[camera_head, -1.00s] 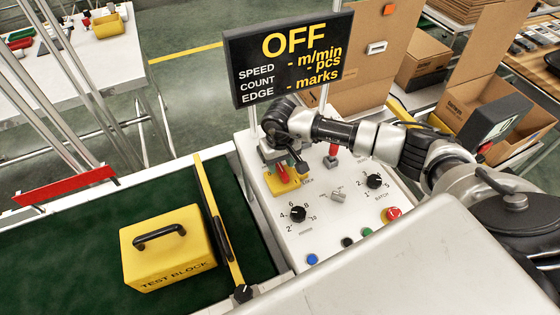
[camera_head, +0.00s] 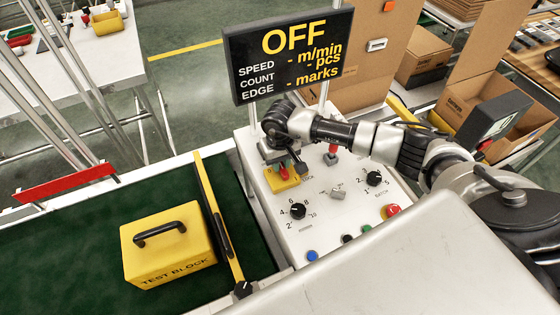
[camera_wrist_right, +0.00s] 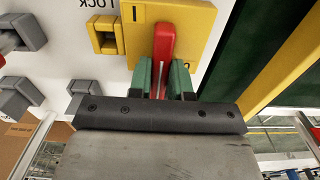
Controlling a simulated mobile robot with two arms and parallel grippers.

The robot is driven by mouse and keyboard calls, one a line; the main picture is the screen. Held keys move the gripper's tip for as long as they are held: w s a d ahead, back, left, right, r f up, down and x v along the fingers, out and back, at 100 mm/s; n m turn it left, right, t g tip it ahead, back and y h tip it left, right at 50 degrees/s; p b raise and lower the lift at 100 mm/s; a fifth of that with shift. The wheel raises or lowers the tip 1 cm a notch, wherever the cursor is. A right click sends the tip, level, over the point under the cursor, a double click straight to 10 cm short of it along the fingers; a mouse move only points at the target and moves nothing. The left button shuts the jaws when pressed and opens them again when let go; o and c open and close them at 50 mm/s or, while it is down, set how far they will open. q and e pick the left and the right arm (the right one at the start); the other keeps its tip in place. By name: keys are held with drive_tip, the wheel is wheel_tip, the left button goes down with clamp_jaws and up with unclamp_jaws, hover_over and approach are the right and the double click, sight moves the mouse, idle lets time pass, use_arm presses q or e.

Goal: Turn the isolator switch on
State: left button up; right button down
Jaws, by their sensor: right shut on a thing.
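The isolator switch is a red handle on a yellow plate on the control panel. In the wrist view, the red handle (camera_wrist_right: 164,42) stands between the green-padded fingers of my right gripper (camera_wrist_right: 165,80), which is shut on it. The yellow plate (camera_wrist_right: 196,32) lies behind the handle, with a "I" mark near it. In the head view, my right gripper (camera_head: 283,160) reaches down over the yellow plate (camera_head: 284,183) and hides most of the handle. The display (camera_head: 290,56) above the panel reads OFF. My left gripper is not in view.
The panel (camera_head: 330,220) also carries black dials (camera_head: 297,211), a selector, coloured buttons and a red mushroom button (camera_head: 391,210). A yellow test block (camera_head: 168,247) sits on the green belt (camera_head: 85,260) at left.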

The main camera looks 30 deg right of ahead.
drive_tip(key=m+b, duration=0.3)
drive_tip(key=m, duration=0.1)
drive_tip(key=shift+d+f+b, duration=0.2)
drive_tip(key=shift+d+b, duration=0.15)
drive_tip(key=shift+d, duration=0.05)
drive_tip(key=m+b, duration=0.2)
drive_tip(key=m, duration=0.1)
drive_tip(key=m+b, duration=0.1)
drive_tip(key=shift+s+d, duration=0.3)
drive_tip(key=shift+d, duration=0.05)
drive_tip(key=m+b, duration=0.2)
drive_tip(key=m, duration=0.3)
drive_tip(key=shift+s+d+b, duration=0.2)
drive_tip(key=shift+s+b, duration=0.15)
drive_tip(key=shift+b, duration=0.05)
drive_tip(key=m+b, duration=0.1)
drive_tip(key=m, duration=0.1)
drive_tip(key=m+b, duration=0.1)
drive_tip(key=m, duration=0.1)
drive_tip(key=shift+s+r+m, duration=0.2)
drive_tip(key=shift+s+m, duration=0.2)
drive_tip(key=c, duration=1)
unclamp_jaws()
drive_tip(key=shift+c, duration=0.2)
